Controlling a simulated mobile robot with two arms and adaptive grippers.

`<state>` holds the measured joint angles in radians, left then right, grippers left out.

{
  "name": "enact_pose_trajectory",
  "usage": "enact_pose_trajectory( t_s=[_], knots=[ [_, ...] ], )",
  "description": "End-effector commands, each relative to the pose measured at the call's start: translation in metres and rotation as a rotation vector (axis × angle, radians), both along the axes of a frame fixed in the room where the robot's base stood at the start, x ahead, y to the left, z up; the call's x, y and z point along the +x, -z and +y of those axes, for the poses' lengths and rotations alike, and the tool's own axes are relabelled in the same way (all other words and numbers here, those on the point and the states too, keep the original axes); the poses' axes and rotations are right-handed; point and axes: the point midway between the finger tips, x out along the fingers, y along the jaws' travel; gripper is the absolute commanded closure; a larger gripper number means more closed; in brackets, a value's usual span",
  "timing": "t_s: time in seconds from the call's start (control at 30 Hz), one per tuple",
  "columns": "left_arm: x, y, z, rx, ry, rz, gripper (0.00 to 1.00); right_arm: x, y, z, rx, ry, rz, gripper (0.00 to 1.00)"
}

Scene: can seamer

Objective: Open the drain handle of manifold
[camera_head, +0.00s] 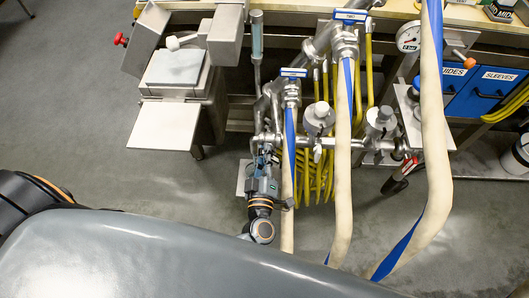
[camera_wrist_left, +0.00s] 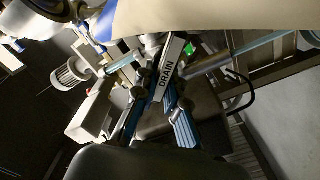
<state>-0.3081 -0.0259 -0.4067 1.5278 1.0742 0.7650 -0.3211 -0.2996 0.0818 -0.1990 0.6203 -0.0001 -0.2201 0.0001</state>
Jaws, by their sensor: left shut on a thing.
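The manifold (camera_head: 345,142) is a set of steel pipes with valves and thick cream hoses, right of centre in the head view. The drain handle (camera_wrist_left: 168,68), a pale lever with the word DRAIN, stands between my gripper's fingers in the left wrist view. My left gripper (camera_head: 264,158) is at the manifold's left end, beside the left hose. Its blue-edged fingers also show in the left wrist view (camera_wrist_left: 160,95), shut on the handle. In the head view the gripper hides most of the handle. My right gripper is in neither view.
Cream hoses with blue stripes (camera_head: 343,190) hang close to the right of my left gripper. Blue-tagged valves (camera_head: 293,73) sit above it. A steel machine with a flat tray (camera_head: 163,125) stands to the left. Yellow coiled hose (camera_head: 317,180) hangs behind. Floor at left is clear.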

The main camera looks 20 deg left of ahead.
Motion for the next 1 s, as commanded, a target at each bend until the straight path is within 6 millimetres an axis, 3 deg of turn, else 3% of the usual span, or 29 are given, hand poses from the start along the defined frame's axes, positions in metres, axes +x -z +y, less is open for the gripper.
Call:
enact_pose_trajectory(
  t_s=[0.1,0.13,0.23,0.63,1.0],
  knots=[
    [0.0,0.0,0.0,0.001,0.0,0.002,1.0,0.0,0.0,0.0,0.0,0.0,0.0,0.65],
    [0.0,0.0,0.0,0.001,0.0,0.002,0.85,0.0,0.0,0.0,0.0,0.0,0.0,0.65],
    [0.0,0.0,0.0,0.001,0.0,0.002,0.66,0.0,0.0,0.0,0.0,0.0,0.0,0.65],
    [-0.007,0.001,-0.002,0.0,0.0,0.003,0.66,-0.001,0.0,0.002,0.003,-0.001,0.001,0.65],
    [-0.077,0.001,-0.022,-0.001,0.001,0.006,0.66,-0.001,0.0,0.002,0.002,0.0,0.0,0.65]
  ],
)
